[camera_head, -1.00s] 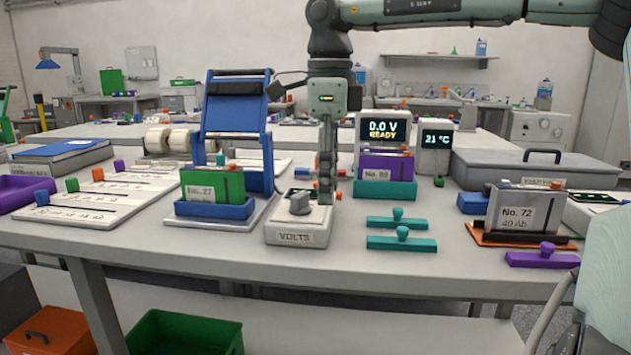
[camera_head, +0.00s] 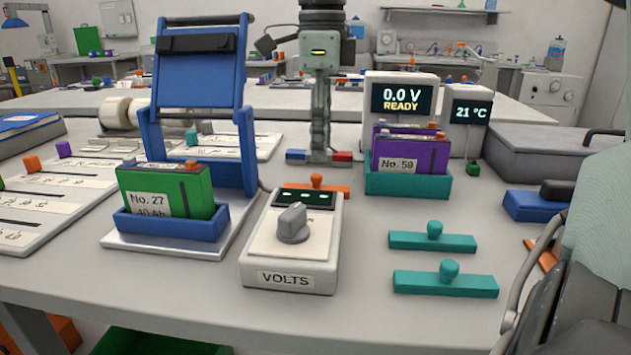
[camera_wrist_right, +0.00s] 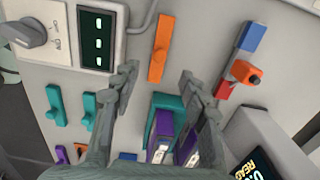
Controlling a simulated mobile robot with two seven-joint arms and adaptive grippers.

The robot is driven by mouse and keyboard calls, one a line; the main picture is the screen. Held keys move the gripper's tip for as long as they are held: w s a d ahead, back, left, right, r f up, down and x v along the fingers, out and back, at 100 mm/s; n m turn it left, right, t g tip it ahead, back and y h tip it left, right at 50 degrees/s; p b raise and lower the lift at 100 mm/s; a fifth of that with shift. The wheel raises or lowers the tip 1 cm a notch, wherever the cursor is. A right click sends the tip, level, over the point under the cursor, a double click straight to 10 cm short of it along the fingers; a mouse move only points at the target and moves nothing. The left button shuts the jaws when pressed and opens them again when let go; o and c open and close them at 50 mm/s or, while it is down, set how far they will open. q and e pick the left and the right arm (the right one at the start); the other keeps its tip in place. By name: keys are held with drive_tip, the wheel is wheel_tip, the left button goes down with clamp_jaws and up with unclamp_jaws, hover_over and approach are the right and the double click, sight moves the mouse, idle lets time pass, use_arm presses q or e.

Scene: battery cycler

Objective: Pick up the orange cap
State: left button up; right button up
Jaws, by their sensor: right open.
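The orange cap (camera_head: 317,187), a flat bar with a round knob, lies on the table behind the VOLTS box. In the right wrist view the orange cap (camera_wrist_right: 161,48) lies ahead of the gap between my fingers. My right gripper (camera_head: 319,156) points down above the table, near and seemingly behind the cap in the head view. In the wrist view my right gripper (camera_wrist_right: 157,78) has its two fingers apart with nothing held between them. My left gripper is not in view.
The VOLTS box (camera_head: 291,240) stands in front of the cap. A blue and red bar (camera_head: 342,156) lies behind it. A teal holder (camera_head: 408,184) with purple batteries stands to the right. Two teal caps (camera_head: 432,241) lie in front of that holder. A blue stand (camera_head: 200,130) is on the left.

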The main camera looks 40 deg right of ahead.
sight(320, 175)
wheel_tip(320, 175, down, 7)
drive_tip(key=shift+a+r, duration=0.1)
drive_tip(key=shift+a, duration=0.05)
drive_tip(key=c, duration=1)
drive_tip(key=shift+o, duration=0.2)
